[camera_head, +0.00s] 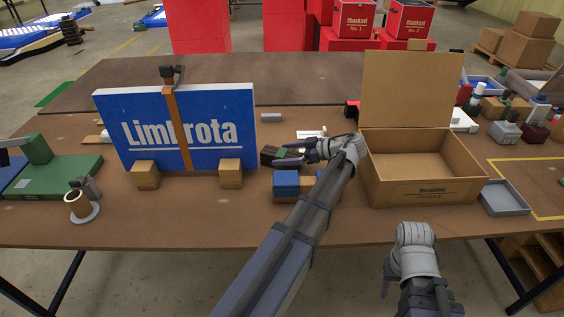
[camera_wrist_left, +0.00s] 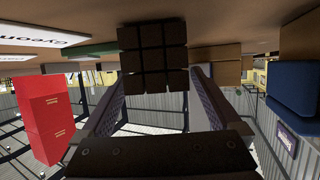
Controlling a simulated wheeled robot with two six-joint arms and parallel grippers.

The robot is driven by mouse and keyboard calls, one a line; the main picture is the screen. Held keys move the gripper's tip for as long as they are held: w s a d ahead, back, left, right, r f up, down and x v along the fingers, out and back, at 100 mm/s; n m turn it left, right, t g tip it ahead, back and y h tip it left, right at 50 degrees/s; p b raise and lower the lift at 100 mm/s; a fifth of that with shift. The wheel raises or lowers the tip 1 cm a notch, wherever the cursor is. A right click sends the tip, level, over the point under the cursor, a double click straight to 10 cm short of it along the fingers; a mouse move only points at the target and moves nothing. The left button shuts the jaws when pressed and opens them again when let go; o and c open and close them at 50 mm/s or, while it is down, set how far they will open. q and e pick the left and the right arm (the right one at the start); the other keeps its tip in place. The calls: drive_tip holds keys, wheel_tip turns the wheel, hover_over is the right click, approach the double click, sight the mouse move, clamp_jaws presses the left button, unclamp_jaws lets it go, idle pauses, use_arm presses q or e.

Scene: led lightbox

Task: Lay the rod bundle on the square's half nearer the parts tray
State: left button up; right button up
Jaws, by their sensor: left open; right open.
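A dark block that looks like the rod bundle (camera_head: 268,156) lies on the table left of the open carton. In the left wrist view, a dark banded block (camera_wrist_left: 152,50) is ahead of and between my open fingers. My left gripper (camera_head: 284,154) is open with its fingers at the bundle's right end; I cannot tell whether they touch it. A yellow-outlined square (camera_head: 530,178) is at the table's right side, partly cut off by the frame. A grey parts tray (camera_head: 506,202) lies at its left front corner. My right gripper (camera_head: 386,279) is open and empty before the table's front edge.
A blue sign (camera_head: 218,125) stands on wooden blocks to the left. An open cardboard carton (camera_head: 420,183) stands between the bundle and the square. A blue block (camera_head: 286,184) lies in front of the bundle. Several bottles and parts (camera_head: 505,131) crowd behind the square.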

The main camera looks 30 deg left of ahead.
use_arm(q)
drive_tip(key=shift+x, duration=0.85)
clamp_jaws()
drive_tip(key=shift+r, duration=0.1)
